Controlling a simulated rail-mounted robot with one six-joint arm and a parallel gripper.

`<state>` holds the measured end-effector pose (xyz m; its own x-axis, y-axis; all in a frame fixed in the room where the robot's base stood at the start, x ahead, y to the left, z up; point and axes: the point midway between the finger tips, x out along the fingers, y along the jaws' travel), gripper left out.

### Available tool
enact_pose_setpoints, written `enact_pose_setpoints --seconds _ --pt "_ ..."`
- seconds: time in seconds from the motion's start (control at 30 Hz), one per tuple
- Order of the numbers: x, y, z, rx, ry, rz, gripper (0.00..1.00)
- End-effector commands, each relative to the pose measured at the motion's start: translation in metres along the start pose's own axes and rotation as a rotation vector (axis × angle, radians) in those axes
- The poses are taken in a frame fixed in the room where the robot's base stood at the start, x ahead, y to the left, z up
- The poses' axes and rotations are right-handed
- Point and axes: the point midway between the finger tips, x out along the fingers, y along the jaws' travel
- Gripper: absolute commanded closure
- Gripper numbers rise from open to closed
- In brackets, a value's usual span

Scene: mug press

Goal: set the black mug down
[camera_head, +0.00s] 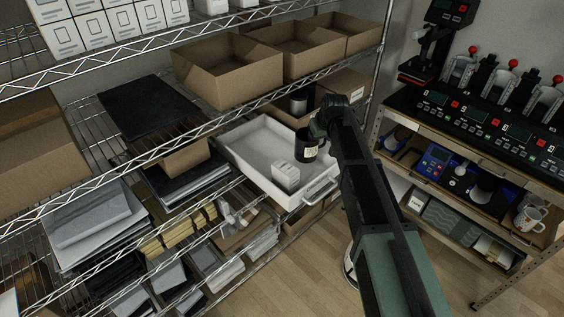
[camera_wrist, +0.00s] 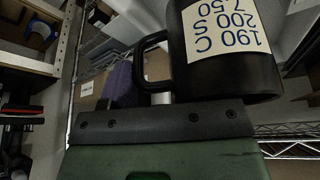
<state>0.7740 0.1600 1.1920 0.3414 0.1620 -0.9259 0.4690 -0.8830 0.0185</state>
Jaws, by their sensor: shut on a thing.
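The black mug (camera_head: 305,154) is at the right back part of the white tray (camera_head: 250,127), with a pale label on its side. My gripper (camera_head: 319,128) reaches down to it from the right and is shut on it. I cannot tell whether the mug's base touches the tray floor. In the wrist view the mug (camera_wrist: 215,75) fills the upper right, its label reading upside down and its handle to the left. Part of my gripper (camera_wrist: 160,122) lies across the bottom there; the fingertips' contact is not clear.
A small white box group (camera_head: 285,176) stands in the tray near its front, close to the mug. A grey can (camera_head: 298,101) sits behind the tray. Cardboard boxes (camera_head: 228,68) line the shelf above. A bench with mug presses (camera_head: 490,115) is at right.

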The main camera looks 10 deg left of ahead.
Motion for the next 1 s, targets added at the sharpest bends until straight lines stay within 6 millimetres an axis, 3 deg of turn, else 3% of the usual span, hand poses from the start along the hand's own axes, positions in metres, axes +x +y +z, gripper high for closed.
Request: enact_pose_setpoints --seconds 0.17,0.4,0.57,0.73,1.0 --pt "0.006 0.0 0.003 0.0 0.0 0.0 0.91" --pt "0.046 -0.001 0.019 0.0 0.0 0.0 0.91" --pt "0.049 -0.001 0.02 0.001 0.0 0.0 0.91" --pt "0.082 -0.002 0.033 0.001 0.0 0.0 0.91" --pt "0.079 -0.002 0.032 0.0 0.0 0.0 0.91"
